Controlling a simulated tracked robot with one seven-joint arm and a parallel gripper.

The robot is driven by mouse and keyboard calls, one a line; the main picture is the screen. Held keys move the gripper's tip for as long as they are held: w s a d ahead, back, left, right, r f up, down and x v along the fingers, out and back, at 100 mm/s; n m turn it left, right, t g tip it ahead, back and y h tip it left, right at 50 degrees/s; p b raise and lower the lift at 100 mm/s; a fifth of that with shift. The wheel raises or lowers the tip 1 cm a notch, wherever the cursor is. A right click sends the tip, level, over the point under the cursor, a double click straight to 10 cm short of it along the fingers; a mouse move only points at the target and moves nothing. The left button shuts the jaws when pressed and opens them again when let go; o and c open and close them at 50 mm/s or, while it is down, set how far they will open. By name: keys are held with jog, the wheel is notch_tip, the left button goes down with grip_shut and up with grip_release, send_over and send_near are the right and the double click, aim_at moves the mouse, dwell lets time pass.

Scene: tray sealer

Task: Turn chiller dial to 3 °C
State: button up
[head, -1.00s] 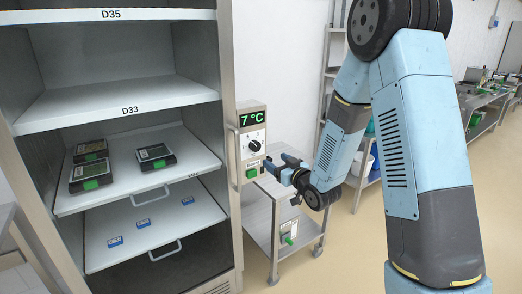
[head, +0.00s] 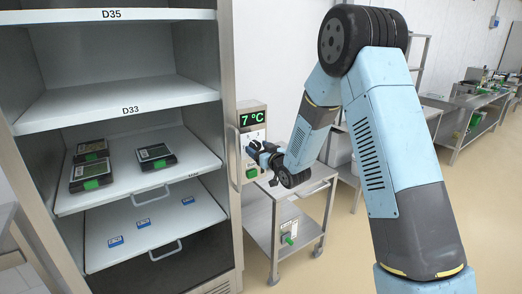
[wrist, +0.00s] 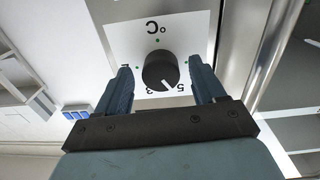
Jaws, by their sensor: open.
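The chiller dial (wrist: 160,70) is a round black knob with a white pointer mark, on a white plate with a °C label and numbers around it. In the wrist view the image is upside down, and the pointer lies near the 5. In the head view the display (head: 252,118) above the dial reads 7 °C in green. My gripper (wrist: 160,88) is open, with one finger on each side of the dial and a visible gap to it. In the head view my gripper (head: 256,152) is in front of the control panel and hides the dial.
The open cabinet holds shelves, with black trays (head: 92,172) on one and small blue items (head: 115,240) on a lower one. A vertical metal handle (head: 234,155) stands beside the panel. A steel trolley (head: 295,200) stands below my arm.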

jog(key=c, duration=1.1)
jog(key=shift+o, duration=0.2)
jog(key=shift+d, duration=0.15)
jog(key=shift+m, duration=0.3)
jog(key=m, duration=0.5)
jog(key=shift+d, duration=0.1)
jog(key=m, duration=0.6)
jog(key=shift+w, duration=0.1)
